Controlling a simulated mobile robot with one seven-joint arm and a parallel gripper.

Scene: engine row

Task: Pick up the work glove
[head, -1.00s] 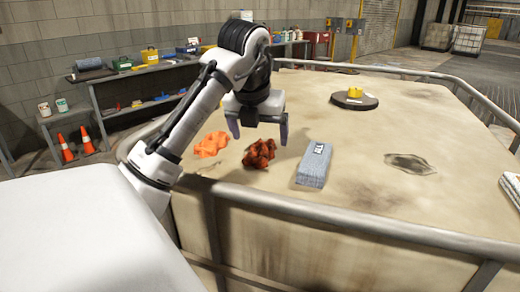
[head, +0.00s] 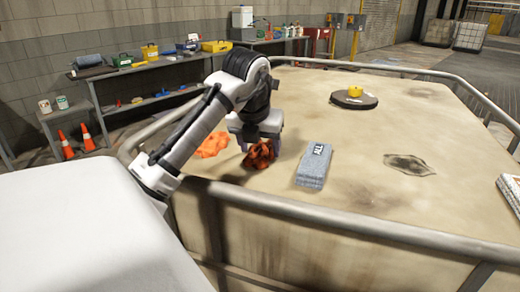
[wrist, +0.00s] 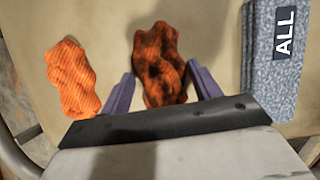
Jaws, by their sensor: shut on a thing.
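A crumpled orange piece with dark blotches (head: 261,155), which looks like the work glove, lies on the big worktop. In the wrist view the same piece (wrist: 160,55) sits between the two purple fingers of my gripper (wrist: 162,88). My gripper is shut on it, one finger on each side. In the head view my gripper (head: 260,146) is low over the worktop, and its palm hides part of the piece. I cannot see a gap under the piece.
A plain bright orange crumpled piece (head: 212,144) lies close on the left, also in the wrist view (wrist: 72,78). A grey folded block marked "ALL" (head: 314,165) lies on the right. A metal rail (head: 330,215) edges the worktop (head: 375,195). A dark disc with a yellow thing (head: 354,98) stands farther back.

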